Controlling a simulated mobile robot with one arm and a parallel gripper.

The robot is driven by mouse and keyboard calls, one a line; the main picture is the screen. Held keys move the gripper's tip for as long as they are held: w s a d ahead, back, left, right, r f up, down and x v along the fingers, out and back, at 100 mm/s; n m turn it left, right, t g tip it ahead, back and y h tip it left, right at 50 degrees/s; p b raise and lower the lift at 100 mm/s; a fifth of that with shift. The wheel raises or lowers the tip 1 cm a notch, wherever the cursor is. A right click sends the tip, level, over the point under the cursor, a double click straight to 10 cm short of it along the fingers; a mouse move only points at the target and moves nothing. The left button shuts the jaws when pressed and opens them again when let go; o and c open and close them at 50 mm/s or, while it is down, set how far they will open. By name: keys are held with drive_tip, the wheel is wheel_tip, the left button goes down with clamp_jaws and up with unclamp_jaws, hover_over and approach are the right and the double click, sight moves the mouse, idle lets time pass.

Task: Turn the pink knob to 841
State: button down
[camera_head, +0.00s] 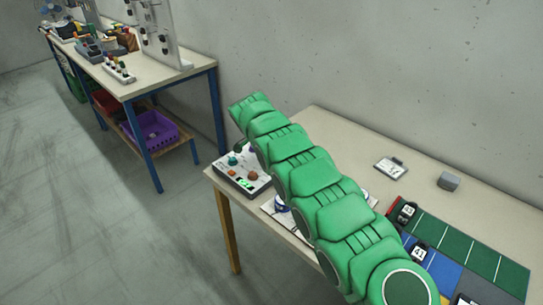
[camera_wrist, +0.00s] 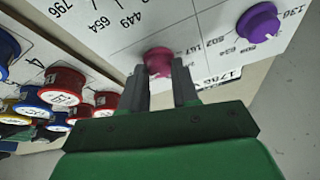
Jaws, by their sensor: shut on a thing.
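In the wrist view the pink knob (camera_wrist: 157,60) stands on a white panel (camera_wrist: 205,22) printed with black lines and numbers. My gripper (camera_wrist: 161,74) has its two grey fingers on either side of the knob, shut on it. Part of the knob is hidden by the fingers. Printed numbers such as 449, 654 and 796 show on the panel; I cannot tell the knob's setting. In the head view my green arm covers the middle of the table, and the gripper and pink knob cannot be made out.
A purple knob (camera_wrist: 258,21) sits to the right on the panel. Several red, blue and yellow round pieces, such as a red one (camera_wrist: 63,86), stand at left. In the head view, a control box (camera_head: 232,171), a grey block (camera_head: 448,181) and a green mat (camera_head: 452,242) lie on the table.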

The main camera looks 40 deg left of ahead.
drive_tip(key=shift+f, duration=0.1)
idle(0.3)
drive_tip(key=c, duration=0.8)
unclamp_jaws()
drive_tip(key=shift+c, duration=0.2)
drive_tip(key=v, duration=0.8)
